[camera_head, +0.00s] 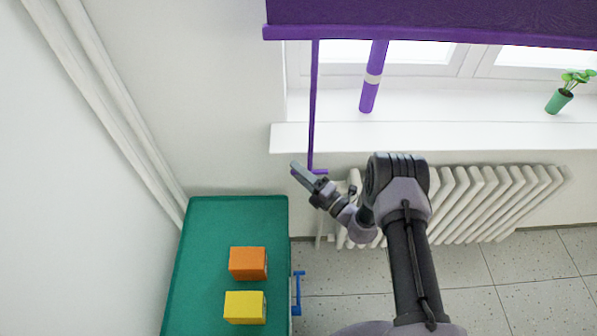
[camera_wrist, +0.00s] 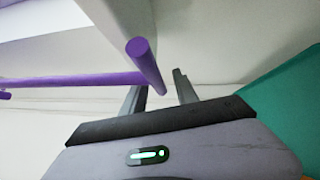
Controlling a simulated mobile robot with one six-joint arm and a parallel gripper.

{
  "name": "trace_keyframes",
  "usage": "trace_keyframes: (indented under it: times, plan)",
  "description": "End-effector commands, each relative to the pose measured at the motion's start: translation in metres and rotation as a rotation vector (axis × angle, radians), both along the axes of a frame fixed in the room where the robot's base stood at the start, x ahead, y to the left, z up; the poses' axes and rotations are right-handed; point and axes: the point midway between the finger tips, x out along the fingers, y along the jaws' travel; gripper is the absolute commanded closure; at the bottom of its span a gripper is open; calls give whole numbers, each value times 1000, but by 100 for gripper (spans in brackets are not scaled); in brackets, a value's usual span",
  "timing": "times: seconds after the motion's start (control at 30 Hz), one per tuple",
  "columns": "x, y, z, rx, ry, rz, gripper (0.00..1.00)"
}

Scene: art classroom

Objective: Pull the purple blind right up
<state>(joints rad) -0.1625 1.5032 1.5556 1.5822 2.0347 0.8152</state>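The purple blind (camera_head: 430,20) hangs partly lowered across the top of the window in the head view, its lower bar above the sill. A thin purple pull rod (camera_head: 314,105) hangs from its left end and ends in a short crosspiece (camera_head: 318,171). My gripper (camera_head: 300,171) is at that lower end. In the wrist view, the fingers of my gripper (camera_wrist: 160,82) are apart. The crosspiece (camera_wrist: 146,62) reaches down towards the gap between them, and the rod (camera_wrist: 70,82) runs off to the left. I cannot tell whether either finger touches the crosspiece.
A purple tube with a pale band (camera_head: 369,92) and a plant in a green pot (camera_head: 559,101) are at the window sill (camera_head: 450,136). A white radiator (camera_head: 500,200) stands below. A green-topped cabinet (camera_head: 205,270) at left bears an orange block (camera_head: 248,263) and a yellow block (camera_head: 245,307).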

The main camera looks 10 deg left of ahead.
Motion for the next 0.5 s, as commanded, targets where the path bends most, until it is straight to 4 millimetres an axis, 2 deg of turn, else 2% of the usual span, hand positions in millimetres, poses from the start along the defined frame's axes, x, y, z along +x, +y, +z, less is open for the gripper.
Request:
trace_keyframes:
  times: [0.17, 0.27, 0.5]
  plan:
    - [-1, -3, 0, -1, 1, 0, 64]
    - [-7, -15, -2, 0, 1, -1, 64]
    - [-36, -66, -9, 0, 3, -5, 64]
